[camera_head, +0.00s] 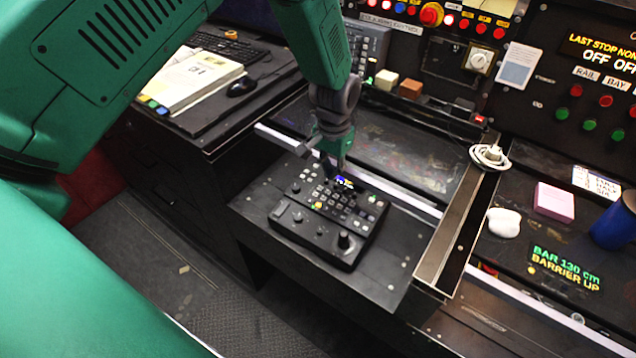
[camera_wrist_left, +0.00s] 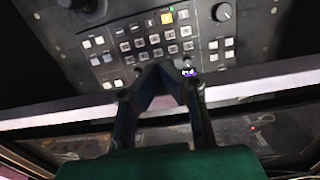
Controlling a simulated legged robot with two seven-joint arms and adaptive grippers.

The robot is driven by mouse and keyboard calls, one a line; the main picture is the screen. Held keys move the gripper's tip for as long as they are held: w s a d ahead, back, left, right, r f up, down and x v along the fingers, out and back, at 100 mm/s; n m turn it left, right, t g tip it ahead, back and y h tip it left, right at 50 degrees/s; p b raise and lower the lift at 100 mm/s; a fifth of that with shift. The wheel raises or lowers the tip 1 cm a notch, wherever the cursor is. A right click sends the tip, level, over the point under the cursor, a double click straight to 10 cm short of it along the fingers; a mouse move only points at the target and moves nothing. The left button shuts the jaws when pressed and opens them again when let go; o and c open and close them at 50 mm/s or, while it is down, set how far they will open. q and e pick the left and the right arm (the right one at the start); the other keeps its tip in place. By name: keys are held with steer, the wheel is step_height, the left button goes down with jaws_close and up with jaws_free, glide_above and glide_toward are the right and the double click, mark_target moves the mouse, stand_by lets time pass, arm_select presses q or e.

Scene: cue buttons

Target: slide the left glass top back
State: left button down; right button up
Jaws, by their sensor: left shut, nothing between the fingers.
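The left glass top (camera_head: 405,150) is a dark, glossy, see-through panel in the desk, with a pale bar (camera_head: 400,192) along its front edge. In the left wrist view this bar (camera_wrist_left: 262,84) crosses behind the fingers, and the dark glass (camera_wrist_left: 270,130) lies below it in the picture. My left gripper (camera_head: 335,168) is shut and empty. It points down near the bar and the back of a black control panel (camera_head: 318,238) with buttons and a joystick. In the left wrist view the fingertips (camera_wrist_left: 160,72) overlap the panel's button rows; contact cannot be told. My right gripper is not in view.
A raised dark divider (camera_head: 455,235) borders the glass on the right, with a coiled white cable (camera_head: 490,156) on it. Beyond are a pink block (camera_head: 554,202), a white lump (camera_head: 504,222) and a blue cup (camera_head: 614,228).

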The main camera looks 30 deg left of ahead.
mark_target(369, 131)
arm_select(q)
steer(key=shift+w+d+b, duration=0.2)
steer(key=shift+w+b, duration=0.65)
steer(key=shift+w, duration=1.35)
steer(key=shift+w+d+b, duration=0.2)
steer(key=shift+w+b, duration=0.65)
steer(key=shift+w, duration=1.35)
steer(key=shift+w, duration=0.1)
steer(key=shift+w+d+f+b, duration=0.1)
steer(key=shift+w+b, duration=0.95)
steer(key=shift+w, duration=0.25)
steer(key=shift+w+d+b, duration=0.1)
steer(key=shift+w+b, duration=0.9)
steer(key=shift+w, duration=0.3)
steer(key=shift+w+d+b, duration=0.1)
steer(key=shift+w+b, duration=1.7)
steer(key=shift+b, duration=0.05)
steer(key=shift+r, duration=0.2)
